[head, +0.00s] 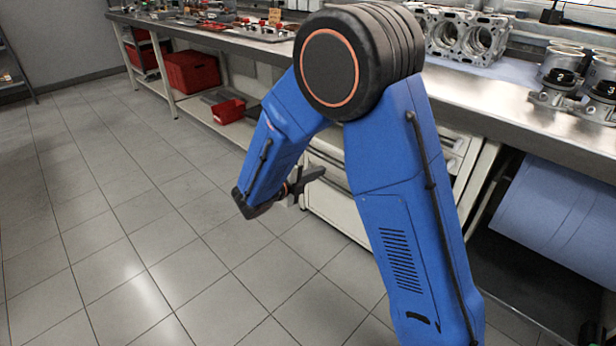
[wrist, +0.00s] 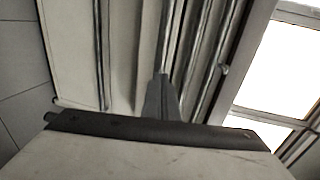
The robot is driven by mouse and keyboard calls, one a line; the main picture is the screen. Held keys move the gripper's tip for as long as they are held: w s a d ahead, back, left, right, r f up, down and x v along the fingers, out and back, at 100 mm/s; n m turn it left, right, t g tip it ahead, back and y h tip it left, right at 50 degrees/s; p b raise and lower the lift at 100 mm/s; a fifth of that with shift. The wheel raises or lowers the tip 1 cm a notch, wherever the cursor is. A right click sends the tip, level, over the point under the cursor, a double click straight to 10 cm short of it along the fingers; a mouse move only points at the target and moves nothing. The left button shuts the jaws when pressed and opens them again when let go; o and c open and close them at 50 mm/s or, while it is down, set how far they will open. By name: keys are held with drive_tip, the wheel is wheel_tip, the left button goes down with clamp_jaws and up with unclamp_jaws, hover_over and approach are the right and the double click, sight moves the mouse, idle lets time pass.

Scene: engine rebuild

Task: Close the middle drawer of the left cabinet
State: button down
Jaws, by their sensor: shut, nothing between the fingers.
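The cream cabinet (head: 338,209) stands under the workbench, with my blue arm hiding much of its front. Its drawer fronts with long metal handle rails show in the wrist view (wrist: 118,50), running up and down the picture. My gripper (head: 316,174) is shut and empty, at the cabinet's front, at drawer height. In the wrist view the closed fingers (wrist: 162,92) point at the drawer fronts and overlap a handle rail. I cannot tell whether they touch it. How far the middle drawer stands out is hard to tell, as the arm covers part of it.
The steel workbench (head: 500,98) runs above the cabinet, with an engine block (head: 468,38) and pistons (head: 556,92) on it. A blue roll (head: 560,215) hangs at the right. Red bins (head: 192,72) sit on the lower shelf at left. The tiled floor at left is clear.

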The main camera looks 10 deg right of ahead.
sight(336, 165)
drive_tip(key=x, duration=0.6)
drive_tip(key=shift+d, duration=0.1)
drive_tip(key=r+x, duration=0.1)
drive_tip(key=x, duration=0.4)
drive_tip(key=r+x, duration=0.1)
drive_tip(key=x, duration=0.4)
drive_tip(key=r+x, duration=0.1)
drive_tip(key=x, duration=0.3)
drive_tip(key=shift+w+d+f, duration=0.15)
drive_tip(key=shift+w+d, duration=0.25)
drive_tip(key=shift+d, duration=0.15)
drive_tip(key=shift+w+d, duration=0.25)
drive_tip(key=shift+w, duration=0.05)
drive_tip(key=shift+d+r, duration=0.1)
drive_tip(key=shift+r, duration=0.15)
